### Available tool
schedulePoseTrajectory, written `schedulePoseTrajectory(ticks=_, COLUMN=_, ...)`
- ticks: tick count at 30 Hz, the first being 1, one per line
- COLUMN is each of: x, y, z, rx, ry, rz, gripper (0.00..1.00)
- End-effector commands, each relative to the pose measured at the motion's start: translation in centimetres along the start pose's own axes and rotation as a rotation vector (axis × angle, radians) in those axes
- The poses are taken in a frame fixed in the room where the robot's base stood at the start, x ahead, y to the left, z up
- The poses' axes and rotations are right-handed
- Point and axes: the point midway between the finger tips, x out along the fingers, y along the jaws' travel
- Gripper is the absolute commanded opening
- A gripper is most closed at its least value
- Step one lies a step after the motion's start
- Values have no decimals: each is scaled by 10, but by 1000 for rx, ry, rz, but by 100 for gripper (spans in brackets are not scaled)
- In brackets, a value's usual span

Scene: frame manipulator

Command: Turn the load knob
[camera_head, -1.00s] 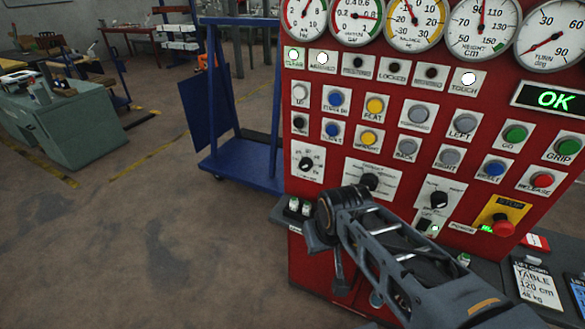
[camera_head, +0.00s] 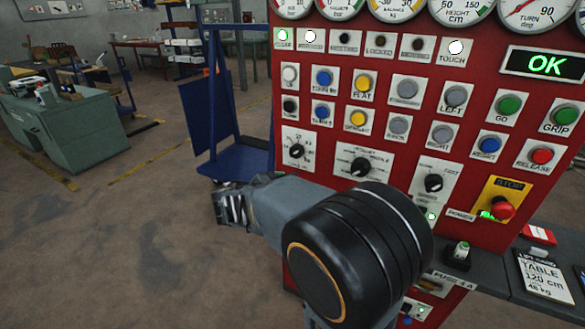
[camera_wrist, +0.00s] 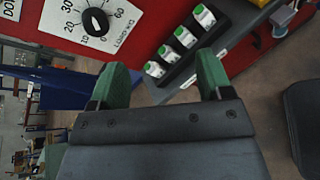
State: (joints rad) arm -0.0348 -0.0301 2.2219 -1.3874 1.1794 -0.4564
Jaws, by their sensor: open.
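The load knob (camera_wrist: 96,22) is a round black knob with a white mark, on a white plate with a number scale, at the upper left of the wrist view. In the head view the load knob (camera_head: 296,151) is the leftmost of the black knobs low on the red panel. My gripper (camera_wrist: 160,76) is open and empty, its two green fingers spread apart. The knob lies beyond and left of the left finger, apart from it. In the head view my arm fills the lower middle, and the fingers cannot be made out there.
Several white-and-green cylinders (camera_wrist: 181,40) stand in a dark rack ahead of the fingers. The red panel (camera_head: 300,80) carries buttons and gauges, with a red stop button (camera_head: 502,208) at lower right. A blue cart (camera_head: 238,158) stands left of the panel.

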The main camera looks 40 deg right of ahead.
Motion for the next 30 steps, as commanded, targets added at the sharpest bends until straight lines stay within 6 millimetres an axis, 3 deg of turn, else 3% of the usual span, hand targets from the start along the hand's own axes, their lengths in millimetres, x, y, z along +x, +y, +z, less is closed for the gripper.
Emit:
schedulePoseTrajectory(ticks=1, x=8, y=8, z=-13, rx=-80, ry=-48, rz=59, gripper=72)
schedulePoseTrajectory(ticks=6, x=14, y=42, z=-27, rx=-278, ry=-190, rz=222, gripper=72)
schedulePoseTrajectory(ticks=10, x=16, y=57, z=-33, rx=-352, ry=-248, rz=287, gripper=72)
schedulePoseTrajectory(ticks=17, x=39, y=72, z=-28, rx=-381, ry=-273, rz=310, gripper=72)
schedulePoseTrajectory(ticks=30, x=113, y=99, z=-12, rx=-378, ry=-270, rz=309, gripper=72)
